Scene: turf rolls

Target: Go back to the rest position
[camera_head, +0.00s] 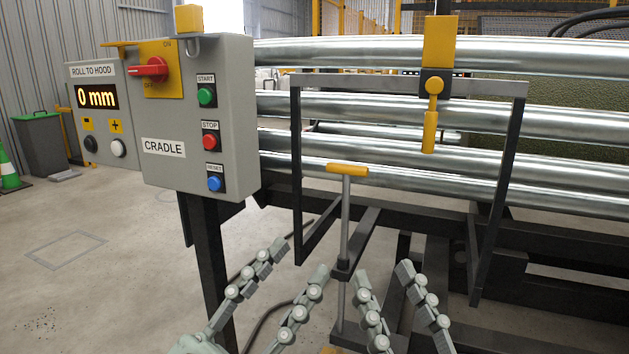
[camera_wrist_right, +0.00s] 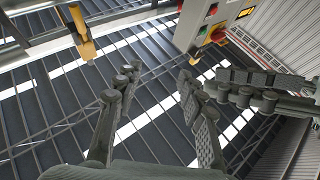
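My left gripper (camera_head: 301,257) is low in the middle of the head view, its two fingers spread and nothing between them. My right gripper (camera_head: 383,272) is just to its right, also spread and empty. The right wrist view shows the right gripper's open fingers (camera_wrist_right: 156,78) with clear space between them. Fingers of my left gripper (camera_wrist_right: 262,90) come in from the right there. Both grippers are in front of the machine, apart from the grey control box (camera_head: 210,150) and the yellow-handled parts.
A dark frame (camera_head: 505,150) with a yellow handle (camera_head: 429,130) hangs before several shiny rollers (camera_head: 400,175). A yellow T-handle (camera_head: 347,169) on a rod stands behind the grippers. The control box carries a red switch (camera_head: 150,69). Open floor (camera_head: 110,290) lies left.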

